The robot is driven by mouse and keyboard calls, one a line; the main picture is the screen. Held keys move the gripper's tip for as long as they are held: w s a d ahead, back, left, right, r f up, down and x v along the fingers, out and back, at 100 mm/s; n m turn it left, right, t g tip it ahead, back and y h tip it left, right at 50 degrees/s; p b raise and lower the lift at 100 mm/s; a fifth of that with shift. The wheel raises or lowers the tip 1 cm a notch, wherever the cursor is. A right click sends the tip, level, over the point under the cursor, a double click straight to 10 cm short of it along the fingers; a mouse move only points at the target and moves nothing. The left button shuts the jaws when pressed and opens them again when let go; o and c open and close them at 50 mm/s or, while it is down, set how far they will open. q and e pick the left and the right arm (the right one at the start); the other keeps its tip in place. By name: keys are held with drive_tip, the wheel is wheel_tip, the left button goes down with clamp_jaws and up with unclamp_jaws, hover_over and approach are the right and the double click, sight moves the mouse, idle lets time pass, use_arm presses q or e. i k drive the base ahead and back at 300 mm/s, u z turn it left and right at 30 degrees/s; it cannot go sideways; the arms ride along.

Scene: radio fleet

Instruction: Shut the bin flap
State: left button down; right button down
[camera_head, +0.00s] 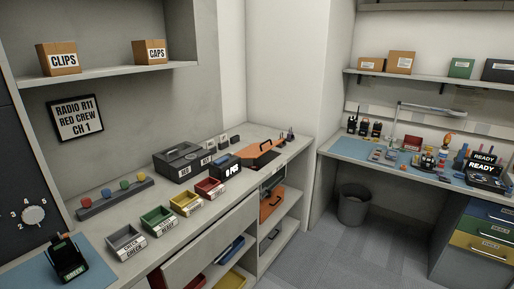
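A long light-grey panel (213,241) slants along the front of the left counter, above the low shelves. It may be the bin flap, but no label shows this. Part of a blue tray (230,249), a red tray (195,282) and a yellow tray (232,279) show below it. I cannot tell how the panel is hinged. A dark round waste bin (355,207) stands on the floor under the right desk; its top looks open and I see no flap on it. Neither of my grippers is in view.
The left counter (110,205) carries small coloured trays, a black case (183,160) and a radio on a blue mat (68,258). The right desk (350,149) holds radios and a lamp. Coloured drawers (478,247) stand at right. The carpet (345,255) between is clear.

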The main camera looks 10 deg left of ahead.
sight(253, 151)
drive_tip(key=u, duration=0.45)
drive_tip(key=k, duration=0.1)
drive_tip(key=z, duration=1.5)
drive_tip(key=i, duration=1.4)
drive_tip(key=u, duration=0.8)
drive_tip(key=i, duration=0.45)
drive_tip(key=u, duration=0.6)
